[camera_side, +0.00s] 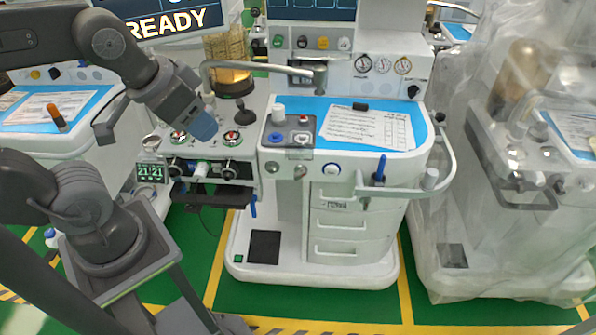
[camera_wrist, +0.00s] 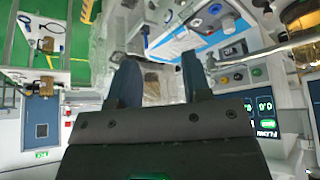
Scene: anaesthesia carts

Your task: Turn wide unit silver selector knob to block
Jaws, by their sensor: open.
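The wide unit (camera_side: 345,190) is the white cart with drawers in the middle of the side view. On its front panel, left of a blue-ringed dial, a small silver knob (camera_side: 301,172) shows; I take it to be the selector, but its markings are too small to read. My gripper (camera_side: 205,122) is up and to the left of it, over the neighbouring panel with gauges, and holds nothing visible. In the wrist view my gripper (camera_wrist: 160,85) shows two dark blue fingers spread apart. I cannot make out the silver knob in the wrist view.
A metal tube arm (camera_side: 265,67) crosses above the panel near my gripper. A black lever (camera_side: 240,115) and a white knob (camera_side: 278,113) stand up nearby. A plastic-draped cart (camera_side: 515,170) stands at the right. Green floor is open in front.

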